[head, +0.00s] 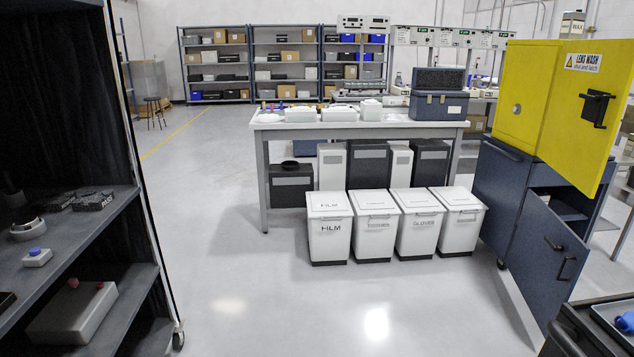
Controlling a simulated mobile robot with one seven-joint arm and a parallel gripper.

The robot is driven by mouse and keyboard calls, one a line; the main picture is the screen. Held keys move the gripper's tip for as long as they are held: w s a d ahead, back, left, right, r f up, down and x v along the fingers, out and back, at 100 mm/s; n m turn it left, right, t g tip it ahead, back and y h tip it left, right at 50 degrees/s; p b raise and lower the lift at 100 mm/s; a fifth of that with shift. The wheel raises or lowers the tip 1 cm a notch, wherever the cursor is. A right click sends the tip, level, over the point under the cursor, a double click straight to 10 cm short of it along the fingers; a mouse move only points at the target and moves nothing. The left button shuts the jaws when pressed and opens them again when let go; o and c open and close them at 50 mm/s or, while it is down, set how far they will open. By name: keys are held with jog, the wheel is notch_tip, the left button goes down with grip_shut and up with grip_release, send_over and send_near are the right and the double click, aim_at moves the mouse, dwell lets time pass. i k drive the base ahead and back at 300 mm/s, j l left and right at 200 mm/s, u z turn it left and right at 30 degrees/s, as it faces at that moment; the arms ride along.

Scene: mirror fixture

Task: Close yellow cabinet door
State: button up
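The yellow cabinet (523,90) stands on a dark blue base cabinet at the right side of the head view. Its yellow door (573,125) carries a "LENS WASH" label (583,62) and a black handle (597,108). The door appears to stand open, swung out toward me, with its outer face and handle showing. Its lower edge reaches out past the cabinet's side panel. The inside of the yellow cabinet is hidden behind the door, so I cannot tell exactly how wide it is open. My gripper is not in view.
The blue base cabinet's lower door (548,250) also stands open toward me. White bins (330,235) stand before a workbench (290,131) in the middle. A dark shelf unit (75,235) is close on the left. The grey floor (300,310) between is clear.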

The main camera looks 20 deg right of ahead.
aim_at(579, 133)
jog(key=i+j+z, duration=0.1)
jog(key=i+z, duration=0.3)
jog(key=i, duration=0.8)
jog(key=i+z, duration=0.45)
jog(key=i+j+z, duration=0.15)
jog(key=i+z, duration=0.6)
jog(key=i+j+z, duration=0.1)
jog(key=z, duration=0.2)
jog(key=i+j+z, duration=0.2)
jog(key=i+z, duration=0.15)
jog(key=i+j+z, duration=0.1)
jog(key=i+z, duration=0.15)
jog(key=i+j+z, duration=0.25)
jog(key=i+l, duration=0.05)
jog(key=l, duration=0.05)
